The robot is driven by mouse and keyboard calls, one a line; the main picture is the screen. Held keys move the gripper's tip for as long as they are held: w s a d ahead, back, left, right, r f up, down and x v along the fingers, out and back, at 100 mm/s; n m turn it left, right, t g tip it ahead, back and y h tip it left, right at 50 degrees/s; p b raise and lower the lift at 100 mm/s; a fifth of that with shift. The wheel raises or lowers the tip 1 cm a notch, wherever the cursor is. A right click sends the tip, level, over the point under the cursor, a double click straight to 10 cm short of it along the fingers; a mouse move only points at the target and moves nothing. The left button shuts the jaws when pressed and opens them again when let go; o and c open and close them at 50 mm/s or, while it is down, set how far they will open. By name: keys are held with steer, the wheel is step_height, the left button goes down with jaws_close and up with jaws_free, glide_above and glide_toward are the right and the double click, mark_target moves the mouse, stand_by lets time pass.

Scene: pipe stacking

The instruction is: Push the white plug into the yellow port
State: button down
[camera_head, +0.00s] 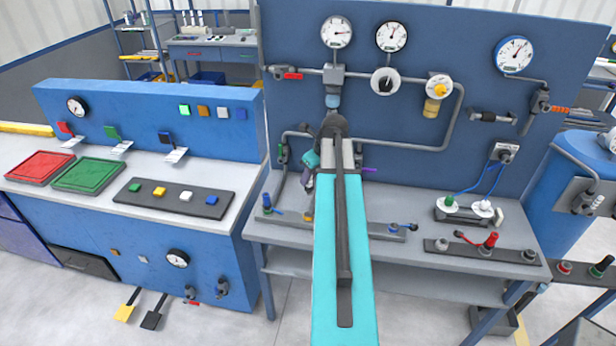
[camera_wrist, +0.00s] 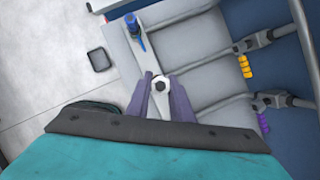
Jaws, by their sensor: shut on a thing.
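My gripper (camera_wrist: 162,98) has purple fingers that are shut on a pale hexagonal piece (camera_wrist: 160,83) with a dark centre. In the wrist view a grey strip with a blue valve (camera_wrist: 133,24) lies beyond the fingertips. In the head view my gripper (camera_head: 308,182) is low over the left part of the bench, partly hidden by my arm, and its held piece cannot be made out. A white plug-like piece (camera_head: 484,208) with a blue cable stands on a small rack at the right of the bench. I cannot clearly identify a yellow port.
Pipes with a yellow handle (camera_wrist: 245,66) and a purple handle (camera_wrist: 263,124) stand right of the fingers. A socket box (camera_head: 505,153) with blue cables hangs on the blue panel. A red valve (camera_head: 491,241) stands at the bench's front right. Bare bench (camera_head: 420,190) lies right of my arm.

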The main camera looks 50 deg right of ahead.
steer(key=shift+f, duration=0.1)
steer(key=shift+f+b, duration=3.2)
steer(key=shift+f, duration=1.25)
steer(key=shift+w, duration=0.1)
steer(key=shift+f, duration=1.65)
steer(key=c, duration=1.5)
jaws_free()
steer(key=shift+r, duration=0.2)
